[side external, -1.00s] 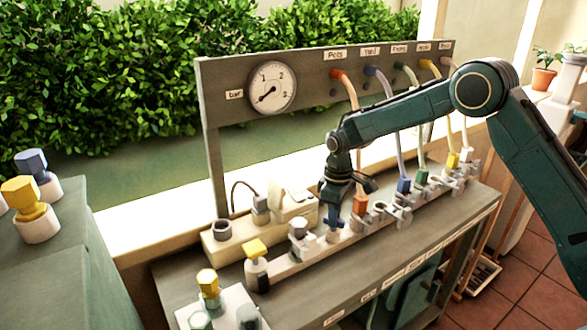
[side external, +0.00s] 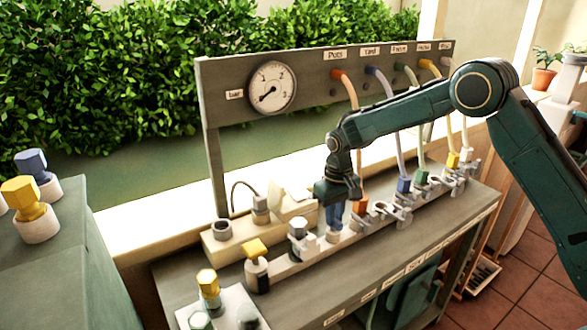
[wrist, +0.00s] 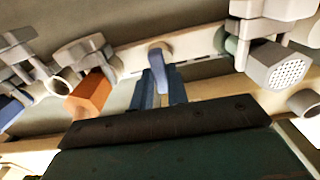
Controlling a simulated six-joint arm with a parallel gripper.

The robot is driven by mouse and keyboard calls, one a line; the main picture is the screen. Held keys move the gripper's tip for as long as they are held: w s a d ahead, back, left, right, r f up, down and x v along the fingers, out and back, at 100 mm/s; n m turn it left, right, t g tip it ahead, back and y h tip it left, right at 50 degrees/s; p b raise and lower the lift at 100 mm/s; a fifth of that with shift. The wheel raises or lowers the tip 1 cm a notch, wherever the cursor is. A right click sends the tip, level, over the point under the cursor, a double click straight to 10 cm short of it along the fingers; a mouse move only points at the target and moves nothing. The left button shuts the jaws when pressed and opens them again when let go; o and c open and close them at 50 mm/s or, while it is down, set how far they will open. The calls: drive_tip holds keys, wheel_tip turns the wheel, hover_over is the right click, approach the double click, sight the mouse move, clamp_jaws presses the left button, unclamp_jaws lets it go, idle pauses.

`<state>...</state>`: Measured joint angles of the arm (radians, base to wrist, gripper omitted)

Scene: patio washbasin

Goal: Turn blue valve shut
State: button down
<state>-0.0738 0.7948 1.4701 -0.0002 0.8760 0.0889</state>
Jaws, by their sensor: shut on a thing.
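The blue valve handle (wrist: 160,62) shows in the wrist view as a blue lever on the pale rail, held at the fingertips. My gripper (wrist: 162,85) is shut on it, one blue finger to each side. In the side external view my gripper (side external: 335,222) points down at the front rail, and its fingers and body largely hide the valve. The valve's pale base shows below the fingers. Which way the handle points relative to its pipe I cannot tell clearly.
An orange hose connector (side external: 361,205) stands close to the right of my gripper. A grey nozzle (wrist: 278,65) lies to the right in the wrist view. A yellow-topped valve (side external: 256,250) stands to the left. The pressure gauge (side external: 272,87) is on the back panel.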

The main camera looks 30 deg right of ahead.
drive_tip(key=c, duration=1.4)
unclamp_jaws()
drive_tip(key=shift+r, duration=6.9)
